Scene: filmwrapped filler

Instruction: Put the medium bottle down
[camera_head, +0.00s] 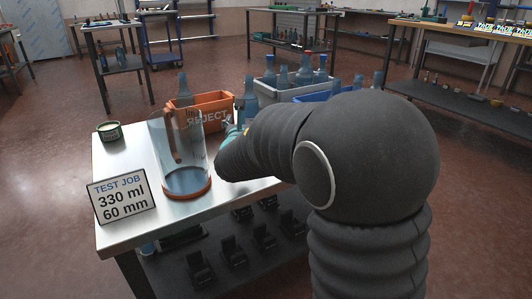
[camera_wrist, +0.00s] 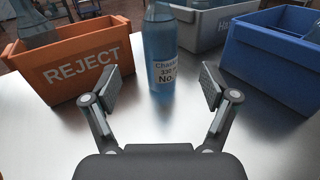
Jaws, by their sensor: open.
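The medium bottle (camera_wrist: 162,50) is blue, with a white label reading "330" in part. In the wrist view it stands upright on the metal table (camera_wrist: 150,140), its top cut off by the frame edge. My gripper (camera_wrist: 157,88) is open, with one finger to each side of the bottle's lower part in the picture and a visible gap on both sides. The bottle stands a little beyond the fingertips. In the head view my arm hides most of the gripper.
An orange REJECT bin (camera_wrist: 75,65) stands left of the bottle, a blue bin (camera_wrist: 275,60) right, and a grey crate (camera_wrist: 215,28) behind. A clear cylinder with an orange base ring (camera_head: 187,192), a TEST JOB sign (camera_head: 121,198) and a green tin (camera_head: 110,131) occupy the table's left.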

